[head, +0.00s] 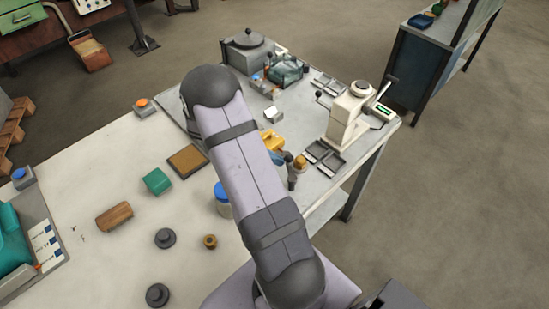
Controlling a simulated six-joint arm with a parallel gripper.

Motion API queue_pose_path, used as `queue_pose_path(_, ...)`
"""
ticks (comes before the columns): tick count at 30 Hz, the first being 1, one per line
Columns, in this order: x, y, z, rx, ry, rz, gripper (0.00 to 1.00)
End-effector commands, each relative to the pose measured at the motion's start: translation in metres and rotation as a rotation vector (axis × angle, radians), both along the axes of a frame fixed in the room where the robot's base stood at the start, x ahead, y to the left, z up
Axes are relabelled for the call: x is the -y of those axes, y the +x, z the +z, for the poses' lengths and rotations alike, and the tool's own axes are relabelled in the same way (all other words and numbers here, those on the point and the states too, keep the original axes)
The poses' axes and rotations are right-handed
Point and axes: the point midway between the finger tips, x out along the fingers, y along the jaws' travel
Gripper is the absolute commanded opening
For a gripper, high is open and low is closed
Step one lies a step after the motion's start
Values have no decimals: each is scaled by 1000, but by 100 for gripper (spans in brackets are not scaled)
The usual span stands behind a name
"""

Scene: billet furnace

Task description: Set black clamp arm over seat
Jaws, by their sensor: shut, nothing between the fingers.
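My arm (245,165) crosses the middle of the head view, and its forearm drops away behind the upper link. My gripper is hidden behind it. I cannot pick out the black clamp arm or its seat with certainty. A dark upright handle (291,180) stands just right of my arm, at the front of the grey bench top. A black-knobbed lever (319,96) stands farther back, beside small grey trays (327,85). The area left of the handle is partly covered by my arm.
A cream press-like device (347,118) stands at the bench's right edge. Yellow (272,141) and dark green (287,72) items crowd the bench. A green block (157,181), wooden cylinder (114,217) and black knobs (165,238) lie on the pale table, with free room between them.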

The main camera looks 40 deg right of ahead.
Motion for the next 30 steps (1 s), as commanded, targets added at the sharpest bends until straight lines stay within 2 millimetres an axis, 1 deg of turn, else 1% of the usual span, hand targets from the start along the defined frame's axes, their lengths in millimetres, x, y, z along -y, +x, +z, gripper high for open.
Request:
queue_pose_path(17, 8, -1, -1, 0, 0, -98, 0)
queue_pose_path(23, 14, -1, -1, 1, 0, -180, 0)
queue_pose_path(30, 27, -4, -2, 2, 0, -339, 0)
